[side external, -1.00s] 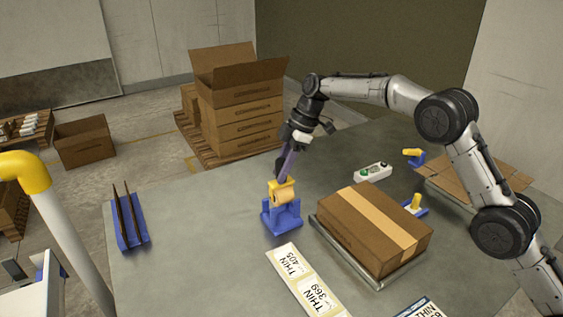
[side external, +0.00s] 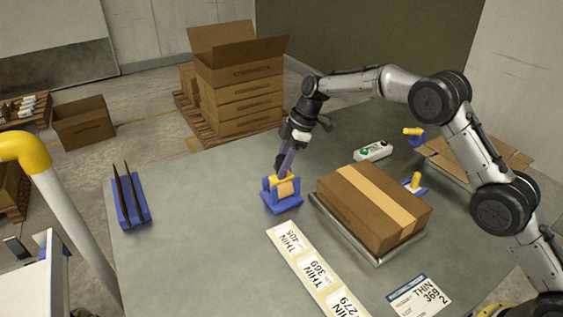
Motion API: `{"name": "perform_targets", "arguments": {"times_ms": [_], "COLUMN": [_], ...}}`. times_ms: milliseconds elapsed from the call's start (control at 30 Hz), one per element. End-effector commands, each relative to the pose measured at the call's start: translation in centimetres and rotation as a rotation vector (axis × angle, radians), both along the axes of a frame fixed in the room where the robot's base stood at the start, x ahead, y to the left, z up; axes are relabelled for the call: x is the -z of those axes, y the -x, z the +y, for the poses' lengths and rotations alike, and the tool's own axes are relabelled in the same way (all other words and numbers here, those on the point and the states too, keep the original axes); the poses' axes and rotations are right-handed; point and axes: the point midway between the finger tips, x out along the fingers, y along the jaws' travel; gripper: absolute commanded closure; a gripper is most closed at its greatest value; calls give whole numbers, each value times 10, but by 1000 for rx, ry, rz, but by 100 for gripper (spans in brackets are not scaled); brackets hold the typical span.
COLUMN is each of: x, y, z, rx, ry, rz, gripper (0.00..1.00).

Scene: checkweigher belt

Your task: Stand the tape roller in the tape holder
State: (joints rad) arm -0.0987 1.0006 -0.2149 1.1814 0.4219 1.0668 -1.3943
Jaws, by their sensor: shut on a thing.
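The tape roller (side external: 287,188), yellow with a tan roll of tape, sits low between the raised sides of the blue tape holder (side external: 284,206) on the grey table. It looks roughly upright; whether it rests on the bottom of the holder is hidden. My gripper (side external: 281,172) comes down from above, tilted, and is shut on the top of the tape roller. Its fingertips are small and partly hidden here.
A taped brown carton (side external: 360,208) on a metal plate stands just right of the holder. A label strip (side external: 313,270) lies in front. A blue rack (side external: 130,212) is at left, with clear table between. A white control box (side external: 373,151) stands behind the carton.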

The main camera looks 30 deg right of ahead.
Motion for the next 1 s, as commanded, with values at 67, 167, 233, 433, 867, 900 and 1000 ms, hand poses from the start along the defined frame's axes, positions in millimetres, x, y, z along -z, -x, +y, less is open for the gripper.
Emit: {"name": "perform_targets", "arguments": {"times_ms": [67,167,233,433,867,900,1000], "x": [0,0,0,0,-7,-12,-27], "y": [0,0,0,0,1,1,2], "z": [0,0,0,0,-3,-5,-11], "rx": [0,0,0,0,0,1,2], "ry": [-1,-1,-1,0,0,0,1], "rz": [-1,-1,-1,-1,-1,-2,-4], "gripper": [100,100,100,32,29,29,29]}}
